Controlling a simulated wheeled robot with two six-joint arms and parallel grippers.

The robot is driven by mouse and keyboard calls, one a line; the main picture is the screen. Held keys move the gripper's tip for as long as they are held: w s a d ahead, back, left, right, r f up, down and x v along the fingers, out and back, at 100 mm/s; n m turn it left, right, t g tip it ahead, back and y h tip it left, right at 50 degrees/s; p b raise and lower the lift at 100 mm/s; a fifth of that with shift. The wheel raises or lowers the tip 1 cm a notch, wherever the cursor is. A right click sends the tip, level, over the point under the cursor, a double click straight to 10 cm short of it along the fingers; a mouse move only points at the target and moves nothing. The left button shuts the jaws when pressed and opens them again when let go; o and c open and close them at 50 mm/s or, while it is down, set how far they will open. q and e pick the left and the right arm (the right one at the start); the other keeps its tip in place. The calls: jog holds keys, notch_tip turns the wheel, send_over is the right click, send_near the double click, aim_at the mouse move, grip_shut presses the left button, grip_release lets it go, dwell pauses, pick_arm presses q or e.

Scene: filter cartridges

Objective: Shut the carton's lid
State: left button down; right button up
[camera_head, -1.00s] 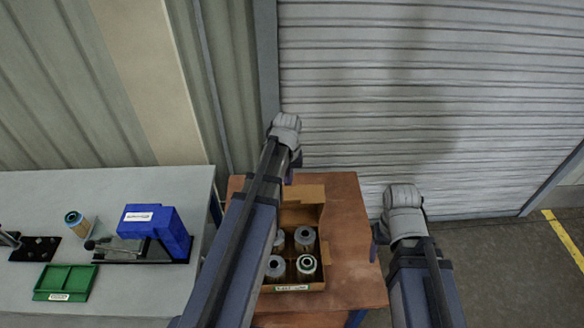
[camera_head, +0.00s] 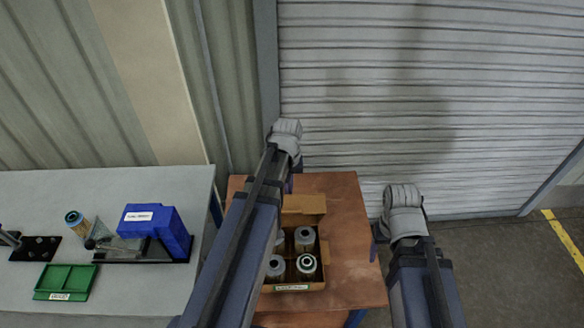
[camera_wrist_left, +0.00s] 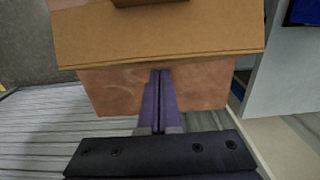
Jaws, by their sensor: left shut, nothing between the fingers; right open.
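The brown carton (camera_head: 318,285) stands on a wooden table, its lid (camera_head: 306,204) open at its far side. Several filter cartridges (camera_head: 305,264) stand upright inside; my left arm covers the carton's left part. My left gripper (camera_head: 289,184) is shut and empty by the far left of the lid. In the left wrist view, its purple fingers (camera_wrist_left: 160,80) point at the edge of the lid (camera_wrist_left: 160,38); I cannot tell whether they touch it. My right gripper (camera_head: 375,240) is open and empty, right of the table, partly hidden by its wrist.
The wooden table (camera_head: 348,225) is bare right of the carton. A shutter door (camera_head: 450,90) stands behind.

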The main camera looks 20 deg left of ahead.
aim_at(318, 212)
pick_arm(q)
notch_tip(318, 212, up, 10)
jog(key=w+a+p, duration=0.1)
jog(key=p, duration=0.8)
jog(key=shift+w+p, duration=0.4)
dwell(0.3)
jog(key=s+d+f+m+b, duration=0.1)
jog(key=d+f+b, duration=0.2)
jog(key=d, duration=0.1)
jog(key=s+d+f+m+b, duration=0.2)
jog(key=d+f+b, duration=0.2)
jog(key=s+d+f+m+b, duration=0.1)
jog(key=s+d+f+b, duration=0.1)
jog(key=d+f+b, duration=0.2)
jog(key=shift+s+f+y, duration=0.1)
jog(key=shift+s+y, duration=0.1)
jog(key=shift+y, duration=0.1)
jog(key=s+d+f+m+b, duration=0.5)
jog(key=s+d+f+b, duration=0.2)
jog(key=d+f+b, duration=0.1)
jog(key=shift+s+d+y, duration=0.2)
jog(key=shift+d+y, duration=0.1)
jog(key=shift+d, duration=0.2)
